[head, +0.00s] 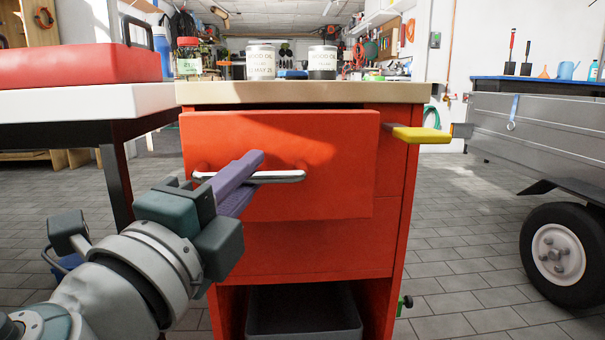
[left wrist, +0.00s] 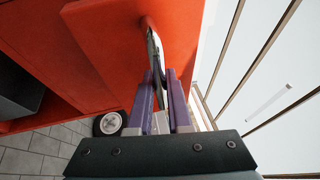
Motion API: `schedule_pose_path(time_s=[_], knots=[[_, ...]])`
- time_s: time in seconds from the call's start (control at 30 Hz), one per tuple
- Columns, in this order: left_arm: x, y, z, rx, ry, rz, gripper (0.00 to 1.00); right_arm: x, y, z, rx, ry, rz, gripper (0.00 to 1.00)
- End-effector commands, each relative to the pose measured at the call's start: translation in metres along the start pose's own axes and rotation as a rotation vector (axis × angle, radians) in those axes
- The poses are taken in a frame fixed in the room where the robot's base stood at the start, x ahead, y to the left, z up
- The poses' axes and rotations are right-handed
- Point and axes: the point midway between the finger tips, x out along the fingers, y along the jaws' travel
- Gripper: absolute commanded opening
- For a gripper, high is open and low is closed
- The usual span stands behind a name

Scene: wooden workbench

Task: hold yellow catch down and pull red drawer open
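The red drawer (head: 330,135) is in the middle of the head view, its front standing out from the cabinet, so it is partly open. Its metal bar handle (head: 285,176) crosses the front. My left gripper (head: 250,170), with purple fingers, is at the handle's left-middle part. In the left wrist view the handle (left wrist: 156,50) runs between the fingertips (left wrist: 161,78), and the fingers look closed on it. The yellow catch (head: 421,135) sticks out to the right near the cabinet's upper right side. Nothing of mine is seen on it. My right gripper is not in view.
The light bench top (head: 300,93) above the drawer carries two tins (head: 322,62) and a jar (head: 189,67). A red toolbox (head: 80,65) lies on a white table at left. A grey trailer (head: 540,125) with a wheel stands at right. The floor between cabinet and trailer is clear.

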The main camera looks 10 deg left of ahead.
Motion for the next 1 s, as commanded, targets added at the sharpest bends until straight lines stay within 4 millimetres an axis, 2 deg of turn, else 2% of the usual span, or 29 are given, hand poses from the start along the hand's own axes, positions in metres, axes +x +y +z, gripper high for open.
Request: schedule_pose_path(time_s=[0.03, 0.13, 1.0], knots=[[-0.0001, 0.0, 0.0, 0.0, 0.0, 0.0, 0.09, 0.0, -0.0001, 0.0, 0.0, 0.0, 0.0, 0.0], [-0.0001, 0.0, 0.0, 0.0, 0.0, 0.0, 0.0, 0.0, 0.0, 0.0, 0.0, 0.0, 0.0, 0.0], [-0.0001, 0.0, 0.0001, 0.0, 0.0, 0.0, 0.0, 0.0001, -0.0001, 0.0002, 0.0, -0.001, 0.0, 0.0]])
